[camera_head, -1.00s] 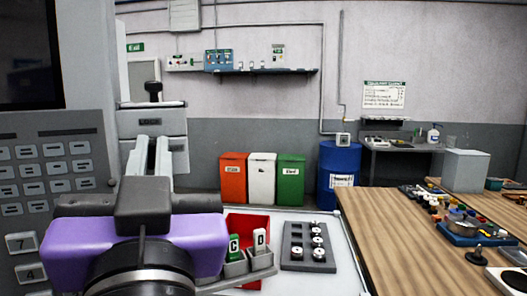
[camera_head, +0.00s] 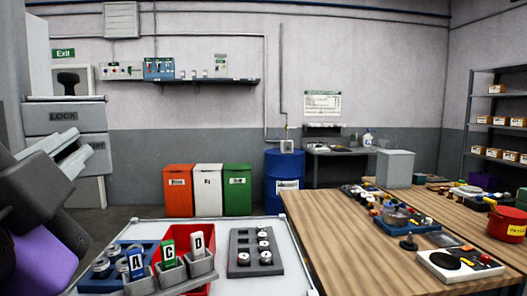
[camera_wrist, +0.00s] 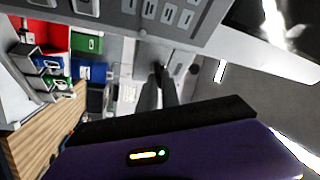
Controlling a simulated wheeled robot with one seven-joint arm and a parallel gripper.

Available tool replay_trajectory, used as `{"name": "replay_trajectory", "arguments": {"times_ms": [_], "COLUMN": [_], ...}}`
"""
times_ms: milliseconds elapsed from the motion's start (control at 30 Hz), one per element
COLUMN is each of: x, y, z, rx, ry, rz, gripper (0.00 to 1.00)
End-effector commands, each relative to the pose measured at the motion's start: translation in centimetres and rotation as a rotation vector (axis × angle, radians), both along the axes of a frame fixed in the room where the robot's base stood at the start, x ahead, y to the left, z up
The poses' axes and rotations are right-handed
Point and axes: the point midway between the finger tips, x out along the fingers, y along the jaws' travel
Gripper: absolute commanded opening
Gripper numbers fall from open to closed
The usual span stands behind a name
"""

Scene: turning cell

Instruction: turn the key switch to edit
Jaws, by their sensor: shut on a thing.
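My gripper (camera_head: 80,153) is at the left edge in the head view, in front of a grey box labelled LOCK. Its fingers also show in the wrist view (camera_wrist: 158,84). They are shut on a small dark thing (camera_wrist: 157,72), too blurred and covered to identify surely. The grey keypad panel (camera_wrist: 185,14) crosses the top of the wrist view, close beyond the fingertips. I cannot make out the key switch or its EDIT mark in either view.
Tags A (camera_head: 136,263), C (camera_head: 168,251) and D (camera_head: 197,243) stand in grey holders by a red tray (camera_head: 183,238). A grey block (camera_head: 241,257) holds several round pieces. A wooden table (camera_head: 340,235) is at the right.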

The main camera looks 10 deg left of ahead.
Motion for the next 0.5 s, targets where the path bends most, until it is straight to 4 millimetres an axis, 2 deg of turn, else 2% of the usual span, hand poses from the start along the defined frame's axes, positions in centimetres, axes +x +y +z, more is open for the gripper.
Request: {"name": "replay_trajectory", "arguments": {"times_ms": [500], "x": [0.01], "y": [-0.01], "z": [-0.14], "rx": [0.292], "ry": [0.280], "rz": [0.000], "gripper": [0.00]}}
